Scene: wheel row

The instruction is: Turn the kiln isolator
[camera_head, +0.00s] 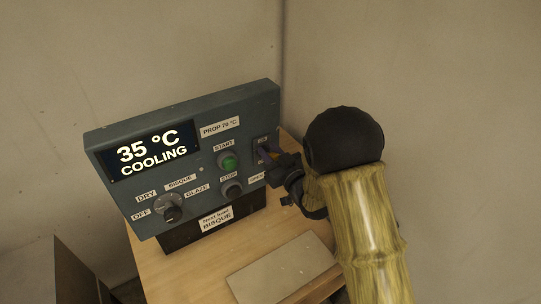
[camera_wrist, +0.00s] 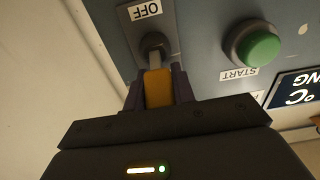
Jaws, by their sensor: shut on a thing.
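The kiln isolator is on the right end of the grey-blue control panel (camera_head: 185,118). In the wrist view its yellow-orange handle (camera_wrist: 158,88) stands between my two dark fingers, with a grey part (camera_wrist: 153,45) beyond it. My gripper (camera_wrist: 157,92) is shut on that handle. A white label (camera_wrist: 145,10) reading OFF, upside down in this view, lies just past the grey part. In the head view my gripper (camera_head: 270,156) reaches the panel from the right and hides most of the isolator.
The panel has a lit screen (camera_head: 153,148) reading 35 °C COOLING, a green START button (camera_head: 229,162) close to my gripper, a STOP button (camera_head: 233,190) below it and a rotary knob (camera_head: 169,209). A flat grey plate (camera_head: 282,268) lies on the wooden table (camera_head: 175,277). Walls stand behind.

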